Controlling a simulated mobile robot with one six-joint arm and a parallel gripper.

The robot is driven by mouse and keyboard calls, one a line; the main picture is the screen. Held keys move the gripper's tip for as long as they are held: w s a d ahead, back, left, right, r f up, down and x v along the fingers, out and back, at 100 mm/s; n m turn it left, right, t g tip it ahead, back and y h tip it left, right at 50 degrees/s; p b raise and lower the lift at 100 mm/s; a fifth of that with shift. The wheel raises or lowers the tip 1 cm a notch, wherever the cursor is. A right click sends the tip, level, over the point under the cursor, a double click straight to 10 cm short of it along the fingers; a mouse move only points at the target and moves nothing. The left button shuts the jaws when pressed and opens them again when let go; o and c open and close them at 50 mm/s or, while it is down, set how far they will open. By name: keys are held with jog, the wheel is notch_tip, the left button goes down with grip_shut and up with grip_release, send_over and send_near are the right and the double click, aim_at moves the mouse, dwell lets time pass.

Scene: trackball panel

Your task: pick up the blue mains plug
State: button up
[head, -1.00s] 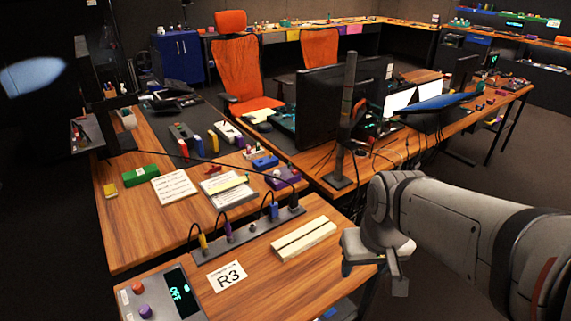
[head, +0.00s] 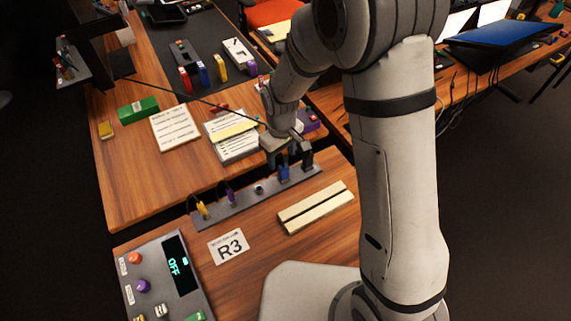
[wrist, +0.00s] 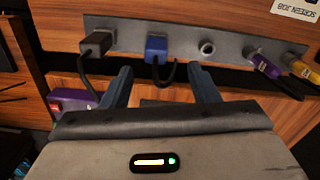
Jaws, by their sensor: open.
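The blue mains plug (head: 284,173) sits in the grey socket strip (head: 245,197). In the wrist view the blue plug (wrist: 156,46) is ahead of my gripper (wrist: 162,74), lined up with the gap between the fingers, its dark cable curling down below it. My gripper is open, with nothing between its fingers, and looks a little short of the plug. In the head view my gripper (head: 287,157) is at the strip's right end and partly covers the blue plug.
A black plug (wrist: 98,42) is close to the left of the blue one in the wrist view. An empty socket (wrist: 207,47), a purple plug (wrist: 262,63) and a yellow plug (wrist: 301,68) are to its right. Cream bars (head: 316,207) and an R3 card (head: 229,246) lie nearby.

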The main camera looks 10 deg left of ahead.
aim_at(283, 166)
jog(key=f, duration=0.3)
jog(key=f+p, duration=0.1)
jog(key=f, duration=0.1)
jog(key=shift+w+d+f, duration=0.2)
jog(key=shift+f, duration=0.2)
jog(key=c, duration=1)
jog(key=shift+r, duration=0.15)
